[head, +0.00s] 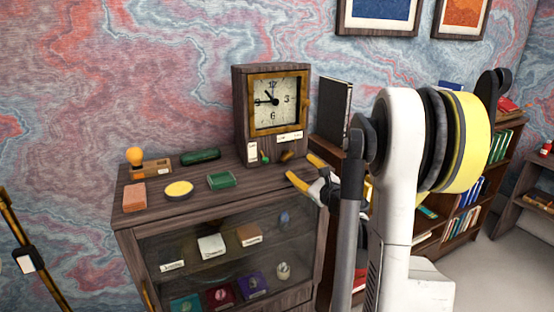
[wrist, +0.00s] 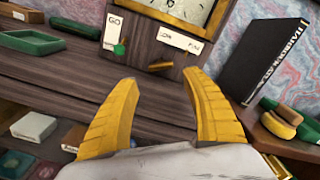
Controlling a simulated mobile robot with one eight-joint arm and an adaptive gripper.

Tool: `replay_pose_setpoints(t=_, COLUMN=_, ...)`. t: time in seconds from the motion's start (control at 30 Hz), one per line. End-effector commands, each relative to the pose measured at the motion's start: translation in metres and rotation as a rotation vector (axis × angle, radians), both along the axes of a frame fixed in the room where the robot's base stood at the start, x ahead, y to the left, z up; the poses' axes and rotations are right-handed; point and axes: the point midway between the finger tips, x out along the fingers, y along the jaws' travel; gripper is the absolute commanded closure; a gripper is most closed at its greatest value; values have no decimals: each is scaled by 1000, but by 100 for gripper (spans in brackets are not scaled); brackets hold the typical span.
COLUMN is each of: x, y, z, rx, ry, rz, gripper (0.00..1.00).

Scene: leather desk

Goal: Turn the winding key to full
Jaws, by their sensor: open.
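A wooden clock (head: 241,112) with a brass-framed dial stands at the back of the desk-like cabinet. The brass winding key (head: 287,155) sticks out low on its front, below a white label (head: 290,137); it lies roughly sideways in the wrist view (wrist: 160,66). The label reads LOW at left and apparently FULL at right (wrist: 180,38). A green knob (wrist: 119,49) under a GO label is left of the key. My gripper (head: 304,170) is open and empty in front of the clock. In the wrist view its yellow fingers (wrist: 161,78) are spread, with the key beyond and between their tips, apart from them.
The cabinet top (head: 222,168) holds a green tray (head: 222,180), a yellow disc (head: 179,189), a reddish block (head: 134,196) and a wooden stamp holder (head: 152,169). A dark book (wrist: 262,58) stands right of the clock. The wood directly before the clock is clear.

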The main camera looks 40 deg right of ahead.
Motion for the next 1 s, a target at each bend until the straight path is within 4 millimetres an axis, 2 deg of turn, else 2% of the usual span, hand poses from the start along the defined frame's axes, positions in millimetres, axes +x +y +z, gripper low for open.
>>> replay_pose_setpoints(t=0.2, x=44, y=-9, z=-2, rx=3, ry=-2, rz=2, gripper=44)
replay_pose_setpoints(t=0.4, x=76, y=-17, z=-1, rx=4, ry=-3, rz=1, gripper=44)
replay_pose_setpoints(t=0.6, x=90, y=-21, z=1, rx=5, ry=-4, rz=-2, gripper=44)
replay_pose_setpoints(t=0.87, x=90, y=-21, z=1, rx=5, ry=-4, rz=-2, gripper=44)
replay_pose_setpoints(t=1.0, x=90, y=-21, z=1, rx=5, ry=-4, rz=-2, gripper=85)
